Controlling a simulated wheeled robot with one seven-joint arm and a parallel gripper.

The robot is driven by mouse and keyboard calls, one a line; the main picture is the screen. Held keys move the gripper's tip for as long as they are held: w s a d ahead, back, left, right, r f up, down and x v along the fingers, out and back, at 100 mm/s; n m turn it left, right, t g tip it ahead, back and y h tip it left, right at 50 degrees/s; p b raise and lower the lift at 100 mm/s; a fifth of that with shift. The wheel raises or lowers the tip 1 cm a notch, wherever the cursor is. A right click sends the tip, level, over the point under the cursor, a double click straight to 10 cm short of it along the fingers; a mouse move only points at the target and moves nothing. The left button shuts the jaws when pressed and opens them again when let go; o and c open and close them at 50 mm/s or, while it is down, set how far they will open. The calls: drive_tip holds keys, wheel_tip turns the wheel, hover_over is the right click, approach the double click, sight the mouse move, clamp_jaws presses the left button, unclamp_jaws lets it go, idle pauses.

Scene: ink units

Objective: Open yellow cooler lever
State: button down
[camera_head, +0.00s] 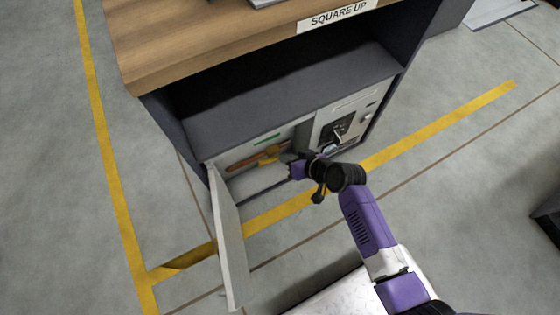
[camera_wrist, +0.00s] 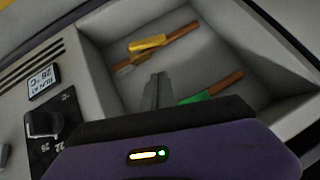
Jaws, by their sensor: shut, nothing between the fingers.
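The yellow lever (camera_head: 269,155) sits on a copper-coloured pipe inside the open compartment of the cabinet. In the wrist view the yellow lever (camera_wrist: 148,43) lies at a slight angle to its pipe (camera_wrist: 183,31). A green lever (camera_wrist: 194,97) sits on a second pipe (camera_wrist: 226,82); its green part (camera_head: 267,138) also shows in the head view. My gripper (camera_head: 294,168) reaches into the compartment from the right. In the wrist view my gripper (camera_wrist: 158,76) is shut and empty, its tips between the two levers and apart from the yellow one.
The compartment's door (camera_head: 230,245) hangs open at the left. A control panel right of the compartment has a display (camera_wrist: 42,82) and a black dial (camera_wrist: 43,123). The wooden top (camera_head: 200,45) overhangs the cabinet. The compartment walls are close around my gripper.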

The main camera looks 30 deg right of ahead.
sight(263, 163)
drive_tip(key=s+f+b+x, duration=0.2)
drive_tip(key=b+x, duration=0.3)
drive_tip(key=x, duration=0.6)
drive_tip(key=shift+w+a+f+b, duration=0.2)
drive_tip(key=shift+w+a+b, duration=0.1)
drive_tip(key=shift+a, duration=0.1)
drive_tip(key=shift+a+f, duration=0.65)
drive_tip(key=shift+a, duration=0.1)
drive_tip(key=shift+r, duration=0.15)
